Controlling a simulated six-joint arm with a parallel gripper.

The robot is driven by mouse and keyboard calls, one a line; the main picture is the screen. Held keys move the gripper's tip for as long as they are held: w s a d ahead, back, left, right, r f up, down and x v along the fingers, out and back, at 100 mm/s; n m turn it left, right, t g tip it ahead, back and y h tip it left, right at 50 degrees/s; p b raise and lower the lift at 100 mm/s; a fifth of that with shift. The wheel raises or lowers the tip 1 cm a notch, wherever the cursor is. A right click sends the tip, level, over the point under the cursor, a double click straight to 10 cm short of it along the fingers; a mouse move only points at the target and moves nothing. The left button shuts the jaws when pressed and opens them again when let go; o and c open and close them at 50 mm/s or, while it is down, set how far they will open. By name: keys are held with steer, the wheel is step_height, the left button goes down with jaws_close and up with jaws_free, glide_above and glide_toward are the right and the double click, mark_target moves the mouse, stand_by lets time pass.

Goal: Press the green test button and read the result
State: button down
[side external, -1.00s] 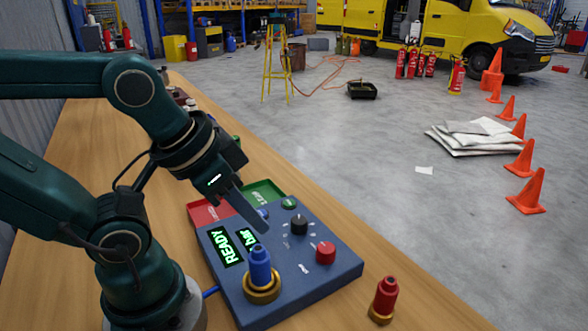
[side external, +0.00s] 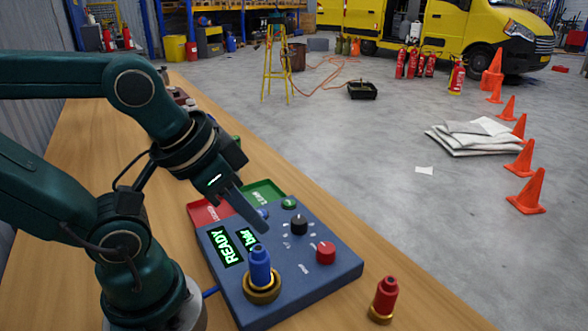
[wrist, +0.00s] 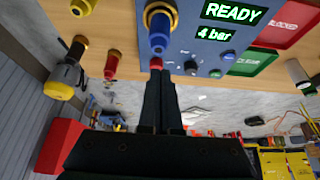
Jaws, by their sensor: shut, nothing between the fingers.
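The green test button (side external: 289,202) sits near the far right corner of the blue-grey test box (side external: 335,277). My gripper (side external: 265,229) is shut and empty above the box, near the black knob (side external: 299,224) and to the left of it in the side view. The gripper appears apart from the green button. The closed fingers (wrist: 157,72) point towards the red knob (wrist: 156,62) in the wrist view.
A blue cylinder (side external: 260,264) stands upright in a brass ring on the box. A red cylinder (side external: 385,295) stands on the bench to the right. A red tray (side external: 203,212) and a green tray (side external: 266,190) adjoin the box's far side.

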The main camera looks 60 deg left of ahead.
stand_by(0.5)
steer(key=w+d+r+n+h, duration=0.3)
steer(key=w+n, duration=0.1)
steer(key=n, duration=0.2)
steer(key=n+t, duration=0.3)
steer(key=n, duration=1.3)
glide_above(284, 202)
steer(key=shift+h, duration=0.4)
step_height(284, 202, down, 4)
steer(key=shift+a, duration=0.1)
steer(key=shift+f, duration=0.1)
steer(key=shift+f, duration=4.3)
